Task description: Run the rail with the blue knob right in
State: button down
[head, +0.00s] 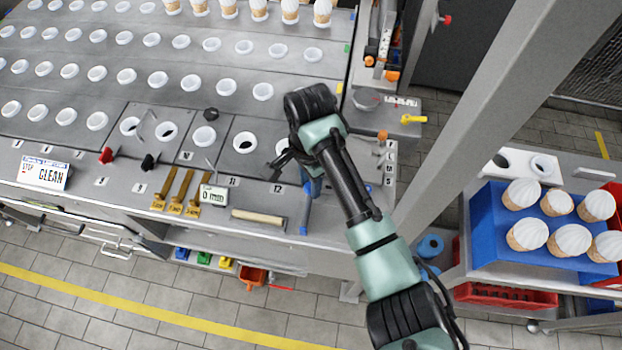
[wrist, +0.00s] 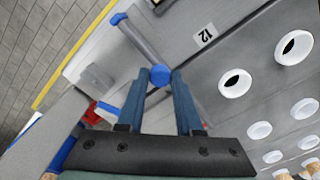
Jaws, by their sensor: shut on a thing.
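The rail (head: 306,207) is a slim grey bar with blue ends on the worktop, to the right of the plate marked 12. In the wrist view the rail (wrist: 143,44) runs slantwise, with a blue end piece (wrist: 118,18) at the upper left. The round blue knob (wrist: 160,75) stands on the rail between my fingertips. My gripper (wrist: 160,82) is shut on the knob, one finger on each side. In the head view my gripper (head: 312,185) points down at the rail near the worktop's front right; its wrist hides the knob there.
Rows of white cups sit in the worktop (head: 130,205), some near my gripper. A beige handle bar (head: 257,217) lies left of the rail. A grey post (head: 470,130) and a blue crate of cones (head: 482,225) stand right of my arm.

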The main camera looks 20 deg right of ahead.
jog(key=shift+w+a+r+p, duration=0.45)
jog(key=shift+w+a+p, duration=0.1)
jog(key=shift+p, duration=0.2)
jog(key=shift+w+a+f+p, duration=0.25)
jog(key=shift+a+p, duration=0.1)
jog(key=shift+p, duration=0.25)
jog(key=c, duration=0.9)
grip_release()
jog(key=o, duration=0.3)
jog(key=shift+s+f, duration=0.1)
jog(key=shift+s, duration=0.05)
